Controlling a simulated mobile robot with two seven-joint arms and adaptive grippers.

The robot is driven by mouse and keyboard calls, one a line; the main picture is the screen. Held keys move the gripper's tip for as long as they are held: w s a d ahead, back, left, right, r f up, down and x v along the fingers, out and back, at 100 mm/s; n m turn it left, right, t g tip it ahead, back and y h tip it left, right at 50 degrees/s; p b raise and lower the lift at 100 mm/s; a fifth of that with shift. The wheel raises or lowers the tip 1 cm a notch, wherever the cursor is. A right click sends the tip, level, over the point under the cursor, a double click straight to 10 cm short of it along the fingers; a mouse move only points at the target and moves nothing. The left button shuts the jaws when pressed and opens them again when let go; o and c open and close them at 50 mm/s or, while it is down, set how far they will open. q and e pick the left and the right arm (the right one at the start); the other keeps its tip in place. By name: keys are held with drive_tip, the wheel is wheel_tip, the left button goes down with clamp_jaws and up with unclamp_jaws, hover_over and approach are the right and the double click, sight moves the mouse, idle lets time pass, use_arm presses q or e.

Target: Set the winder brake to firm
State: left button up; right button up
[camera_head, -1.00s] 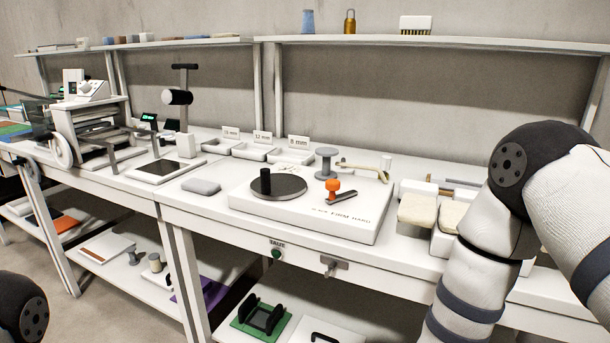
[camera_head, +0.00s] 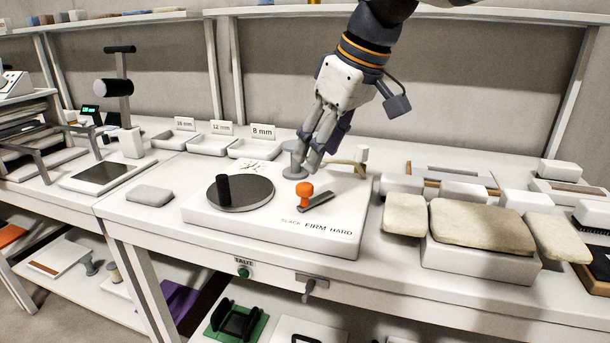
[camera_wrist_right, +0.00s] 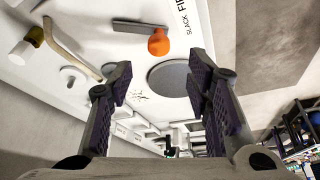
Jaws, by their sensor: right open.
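The winder (camera_head: 240,222) is a white box on the bench with a dark round plate and the words SLACK, FIRM and HARD along its front edge. Its brake is a grey lever (camera_head: 325,199) with an orange knob (camera_head: 305,193). The lever's knob end lies nearest the SLACK word, left of FIRM. The wrist view also shows the lever (camera_wrist_right: 137,26) and knob (camera_wrist_right: 158,42). My right gripper (camera_head: 308,168) points down above the back of the winder, behind the knob and apart from it. Its fingers (camera_wrist_right: 166,88) are open and empty. My left gripper is out of view.
A grey spool (camera_head: 294,160) and a curved tan arm (camera_head: 345,166) stand close to my right gripper. A black peg (camera_head: 223,190) rises from the plate. Beige pads (camera_head: 480,226) lie to the right. A shelf (camera_head: 480,14) runs behind.

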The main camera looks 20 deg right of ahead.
sight(305, 185)
drive_tip(key=x, duration=0.8)
drive_tip(key=shift+w, duration=0.1)
clamp_jaws()
